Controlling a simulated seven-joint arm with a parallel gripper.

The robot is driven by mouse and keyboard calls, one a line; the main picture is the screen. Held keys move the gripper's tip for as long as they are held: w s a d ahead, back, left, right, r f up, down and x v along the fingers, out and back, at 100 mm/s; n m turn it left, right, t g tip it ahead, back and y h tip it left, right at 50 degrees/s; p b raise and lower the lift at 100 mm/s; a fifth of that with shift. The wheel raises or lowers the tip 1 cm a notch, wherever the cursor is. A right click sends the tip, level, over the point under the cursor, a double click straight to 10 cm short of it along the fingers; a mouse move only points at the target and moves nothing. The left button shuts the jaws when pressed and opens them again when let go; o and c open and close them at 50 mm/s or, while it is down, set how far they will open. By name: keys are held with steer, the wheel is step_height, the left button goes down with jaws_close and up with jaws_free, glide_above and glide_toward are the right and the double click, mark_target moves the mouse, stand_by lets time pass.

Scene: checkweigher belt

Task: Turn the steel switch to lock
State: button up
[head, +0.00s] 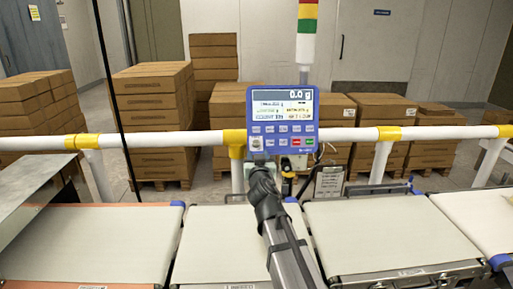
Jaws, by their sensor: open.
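A blue control panel (283,122) with a lit display reading 0.0 g faces me in the middle of the head view. A small pale, metallic-looking patch (257,143) at its lower left may be the steel switch. It is too small to tell which way it is turned. My gripper (259,163) is at the end of my dark arm, just below and in front of the panel's lower left corner. It is open, but its fingers are hard to make out. I cannot tell whether it touches the panel.
A white rail (345,136) with yellow joints runs behind the belts. Pale conveyor belts (384,237) lie in front, left and right of my arm. A red, yellow and green light tower (306,30) rises above the panel. Stacked cartons (153,120) stand behind the rail.

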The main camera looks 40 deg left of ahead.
mark_target(256, 145)
steer(key=x, duration=0.7)
steer(key=shift+w+a, duration=0.3)
steer(key=shift+w, duration=0.05)
steer(key=shift+c, duration=0.2)
steer(key=c, duration=0.7)
